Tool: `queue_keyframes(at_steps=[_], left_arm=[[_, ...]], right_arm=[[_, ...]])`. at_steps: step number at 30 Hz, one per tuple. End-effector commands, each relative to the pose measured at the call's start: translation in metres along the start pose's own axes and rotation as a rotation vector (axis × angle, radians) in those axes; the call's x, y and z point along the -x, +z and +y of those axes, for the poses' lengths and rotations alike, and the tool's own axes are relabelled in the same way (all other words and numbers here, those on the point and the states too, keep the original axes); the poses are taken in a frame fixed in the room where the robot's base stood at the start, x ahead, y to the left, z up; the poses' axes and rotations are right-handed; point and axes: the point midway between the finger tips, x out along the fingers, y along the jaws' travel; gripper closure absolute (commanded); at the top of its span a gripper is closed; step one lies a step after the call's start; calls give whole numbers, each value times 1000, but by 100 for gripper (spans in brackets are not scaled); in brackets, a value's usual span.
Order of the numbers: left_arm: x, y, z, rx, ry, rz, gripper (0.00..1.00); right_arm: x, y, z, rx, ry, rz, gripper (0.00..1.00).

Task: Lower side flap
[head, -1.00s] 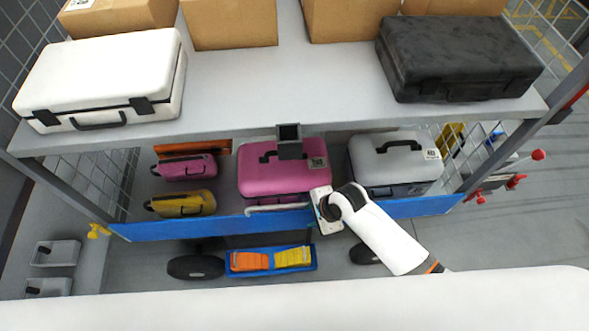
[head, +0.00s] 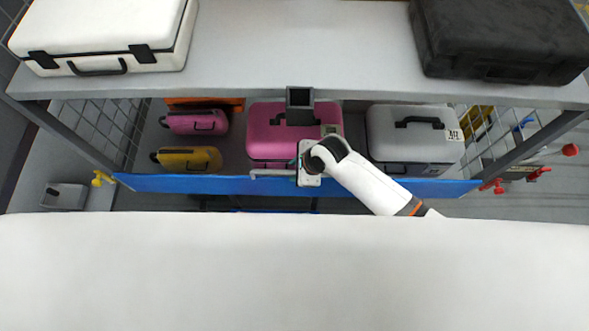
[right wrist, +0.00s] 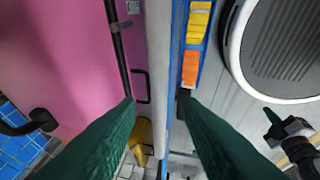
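The side flap is a long blue panel (head: 220,185) across the lower front of the cart. It stands raised in front of the lower-deck cases. A pale bar (head: 272,173) lies along it near the middle. My right gripper (head: 298,165) is at the flap's top edge, just right of that bar. In the right wrist view its two green fingers (right wrist: 157,97) are apart, with the flap's edge (right wrist: 174,60) running between them. Whether either finger touches the flap I cannot tell. My left gripper is not in view.
Behind the flap are a pink case (head: 270,148), a grey case (head: 410,145), a small purple case (head: 195,121) and a yellow case (head: 190,159). A white case (head: 110,30) and a black case (head: 500,40) lie on the upper shelf (head: 300,50). A dark block (head: 299,100) hangs below its edge.

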Motion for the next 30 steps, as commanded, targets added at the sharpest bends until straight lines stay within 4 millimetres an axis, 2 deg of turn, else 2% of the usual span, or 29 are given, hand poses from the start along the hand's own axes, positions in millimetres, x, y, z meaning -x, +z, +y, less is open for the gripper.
queue_keyframes(at_steps=[4, 12, 13, 19, 30], left_arm=[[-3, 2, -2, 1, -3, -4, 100], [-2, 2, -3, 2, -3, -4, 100], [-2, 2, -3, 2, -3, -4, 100], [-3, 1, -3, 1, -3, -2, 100], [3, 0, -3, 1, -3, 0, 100]], right_arm=[[-10, 0, 1, 0, 1, -1, 66], [-11, 0, 0, 0, 1, 0, 66], [-11, 0, 0, 0, 1, 0, 67], [-10, 0, 0, 0, 1, 0, 100], [-8, -2, 1, 0, 8, 5, 100]])
